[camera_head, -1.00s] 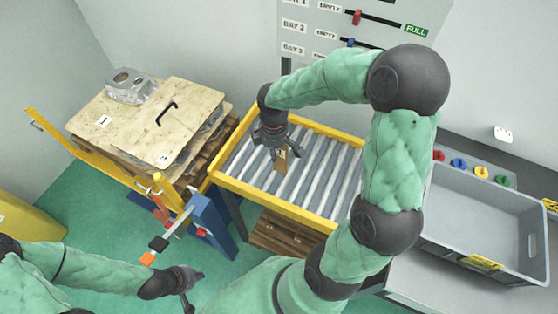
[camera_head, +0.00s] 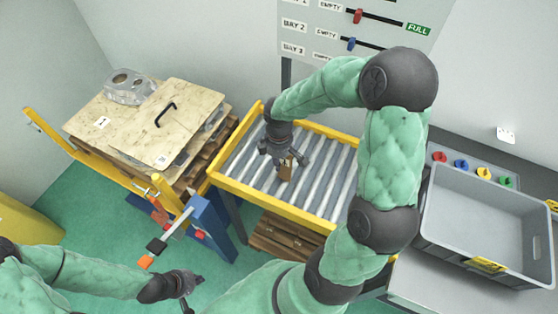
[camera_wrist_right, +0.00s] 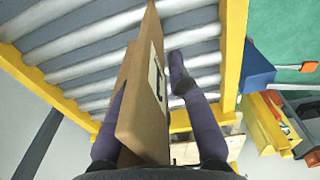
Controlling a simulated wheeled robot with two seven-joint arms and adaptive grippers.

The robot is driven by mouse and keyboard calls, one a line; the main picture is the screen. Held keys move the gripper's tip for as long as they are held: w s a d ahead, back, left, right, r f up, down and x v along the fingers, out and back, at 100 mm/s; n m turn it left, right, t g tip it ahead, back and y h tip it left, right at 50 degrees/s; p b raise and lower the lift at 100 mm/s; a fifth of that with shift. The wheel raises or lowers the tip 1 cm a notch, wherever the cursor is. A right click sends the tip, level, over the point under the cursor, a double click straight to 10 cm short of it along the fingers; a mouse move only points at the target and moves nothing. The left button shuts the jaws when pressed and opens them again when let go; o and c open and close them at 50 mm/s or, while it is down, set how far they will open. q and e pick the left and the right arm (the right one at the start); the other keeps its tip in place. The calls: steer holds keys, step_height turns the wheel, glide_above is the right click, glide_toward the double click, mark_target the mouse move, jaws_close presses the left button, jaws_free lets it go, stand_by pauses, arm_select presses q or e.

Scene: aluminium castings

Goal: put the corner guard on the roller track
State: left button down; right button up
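The corner guard is a brown cardboard piece with a pale label (camera_head: 286,169). It stands on the roller track (camera_head: 329,182), which has grey rollers in a yellow frame; the exact contact underneath is hidden. My right gripper (camera_head: 283,160) is above the track with its fingers spread around the guard. In the right wrist view the corner guard (camera_wrist_right: 143,105) is between the fingers, with a clear gap to the right finger; the left finger is partly hidden behind it. My left gripper (camera_head: 190,285) is low at the bottom, away from the track, its fingers too small to judge.
A wooden board with a black handle (camera_head: 165,115) and a metal casting (camera_head: 128,86) lie on the pallet stack at the left. A grey crate (camera_head: 432,235) stands at the right. A bay board (camera_head: 370,25) rises behind the track. Several rollers right of the guard are bare.

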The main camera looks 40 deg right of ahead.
stand_by(0.3)
step_height(320, 180, up, 12)
steer(key=p, duration=0.3)
steer(key=shift+r, duration=0.2)
